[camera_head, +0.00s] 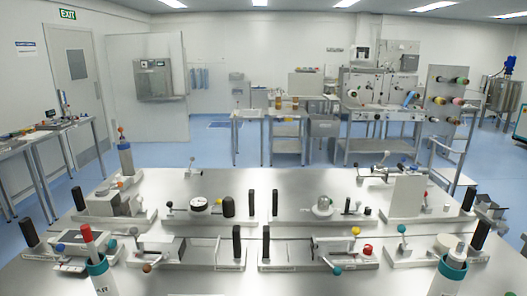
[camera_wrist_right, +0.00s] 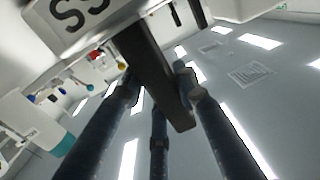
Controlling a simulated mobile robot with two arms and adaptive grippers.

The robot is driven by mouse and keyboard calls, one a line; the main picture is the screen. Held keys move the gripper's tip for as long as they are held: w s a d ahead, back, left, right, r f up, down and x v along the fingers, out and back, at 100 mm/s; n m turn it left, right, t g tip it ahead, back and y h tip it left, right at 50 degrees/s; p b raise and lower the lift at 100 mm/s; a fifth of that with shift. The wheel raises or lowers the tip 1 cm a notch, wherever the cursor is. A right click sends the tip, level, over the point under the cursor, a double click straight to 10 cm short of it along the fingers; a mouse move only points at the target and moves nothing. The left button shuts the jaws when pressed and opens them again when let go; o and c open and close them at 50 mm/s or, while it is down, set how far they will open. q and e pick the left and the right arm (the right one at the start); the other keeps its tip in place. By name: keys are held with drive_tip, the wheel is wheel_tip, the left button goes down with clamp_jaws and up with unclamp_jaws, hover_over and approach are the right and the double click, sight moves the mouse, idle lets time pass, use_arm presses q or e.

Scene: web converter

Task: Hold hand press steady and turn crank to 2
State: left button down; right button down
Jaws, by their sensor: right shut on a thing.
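In the right wrist view, my right gripper (camera_wrist_right: 162,98) has its dark fingers closed around a black upright bar (camera_wrist_right: 148,62). Beside the bar is a white block (camera_wrist_right: 75,18) with the letters "SS" readable; this looks like part of the hand press label. The view is roughly upside down, with the bench side at the top. The crank and its marks are not clear there. In the head view I see several small bench devices with cranks and black posts, but cannot tell which is the hand press.
The metal bench holds a gauge device (camera_head: 200,205), a device with a yellow ball (camera_head: 356,230) and red knob (camera_head: 367,249), and an upright white plate (camera_head: 407,197). Black posts (camera_head: 237,242) stand beside them. Machines (camera_head: 385,90) stand beyond.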

drive_tip(key=c, duration=1.3)
unclamp_jaws()
drive_tip(key=shift+f, duration=0.25)
drive_tip(key=shift+o, duration=0.2)
drive_tip(key=shift+r, duration=0.1)
drive_tip(key=s, duration=1.2)
drive_tip(key=shift+d, duration=0.35)
